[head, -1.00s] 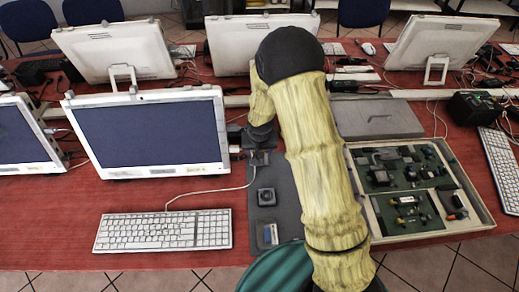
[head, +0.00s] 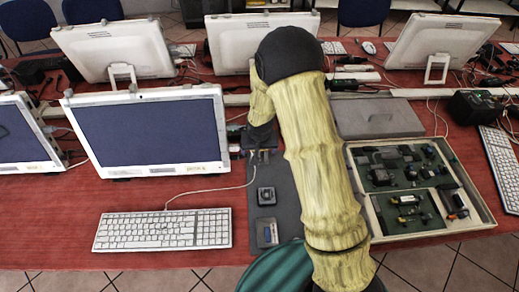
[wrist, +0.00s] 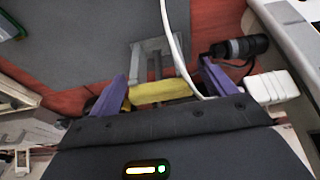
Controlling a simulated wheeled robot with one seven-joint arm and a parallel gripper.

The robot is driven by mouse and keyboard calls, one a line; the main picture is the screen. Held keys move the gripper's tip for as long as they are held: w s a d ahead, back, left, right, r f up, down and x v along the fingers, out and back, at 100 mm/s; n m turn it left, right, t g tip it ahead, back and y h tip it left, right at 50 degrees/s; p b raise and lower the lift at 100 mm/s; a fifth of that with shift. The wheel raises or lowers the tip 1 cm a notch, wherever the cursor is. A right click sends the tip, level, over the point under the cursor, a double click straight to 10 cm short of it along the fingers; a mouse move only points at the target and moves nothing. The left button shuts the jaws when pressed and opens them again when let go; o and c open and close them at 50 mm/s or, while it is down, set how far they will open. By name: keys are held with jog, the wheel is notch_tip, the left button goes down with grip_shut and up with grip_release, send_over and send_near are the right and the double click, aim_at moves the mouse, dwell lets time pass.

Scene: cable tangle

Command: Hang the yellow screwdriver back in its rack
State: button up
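My gripper (wrist: 163,82) has two purple fingers, and the yellow screwdriver (wrist: 163,91) lies between them. Its yellow handle fills the gap and appears to touch both fingers; its shaft is hidden. A grey slotted rack (wrist: 160,50) stands just beyond the fingers in the wrist view, on the grey mat. I cannot tell whether the screwdriver touches the rack. A white cable (wrist: 174,40) runs past the right side of the rack, close to the right finger. In the head view my gripper (head: 262,155) is small, low over the back of the mat, beside the monitor.
The grey mat (head: 285,205) carries a small dark block (head: 266,196). A monitor (head: 150,135) and a keyboard (head: 163,230) stand left. An open case of parts (head: 415,190) lies right of my arm. A black cylindrical item (wrist: 240,47) is near the right finger.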

jog(key=v, duration=1.7)
jog(key=shift+r, duration=0.25)
notch_tip(320, 180, up, 6)
jog(key=p, duration=0.5)
dwell(0.4)
dwell(0.4)
